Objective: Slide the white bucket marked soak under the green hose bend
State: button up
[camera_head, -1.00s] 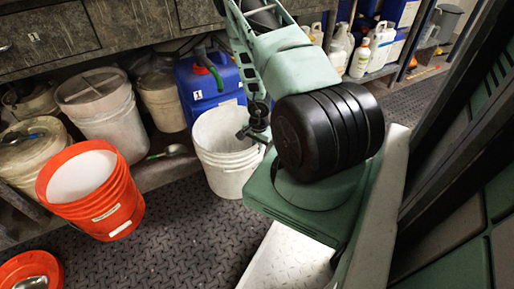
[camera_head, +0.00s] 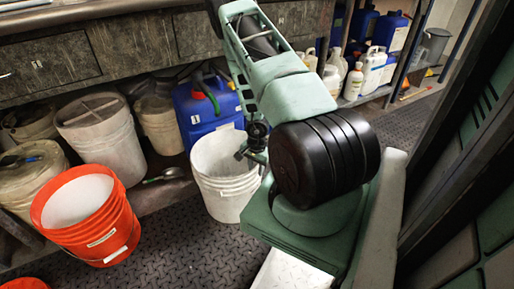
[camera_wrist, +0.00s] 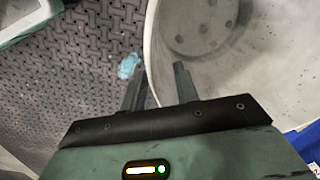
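A white bucket (camera_head: 226,192) stands upright on the floor in front of the shelf; I cannot read any mark on it. My gripper (camera_head: 250,155) is at its right rim in the head view. In the wrist view my gripper (camera_wrist: 158,82) is open, with one finger over the floor outside the bucket (camera_wrist: 235,90) and the other inside its wall. The rim runs between the fingers, with a visible gap.
An orange bucket (camera_head: 88,218) stands to the left. Lidded white buckets (camera_head: 105,135) and a scoop (camera_head: 168,175) are on the low shelf. Bottles (camera_head: 354,82) stand at the back right. A light blue scrap (camera_wrist: 129,66) lies on the patterned floor (camera_head: 175,240).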

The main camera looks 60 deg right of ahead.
notch_tip(320, 180, up, 16)
jog(key=p, duration=0.7)
jog(key=shift+s+f, duration=0.25)
jog(key=shift+s, duration=0.1)
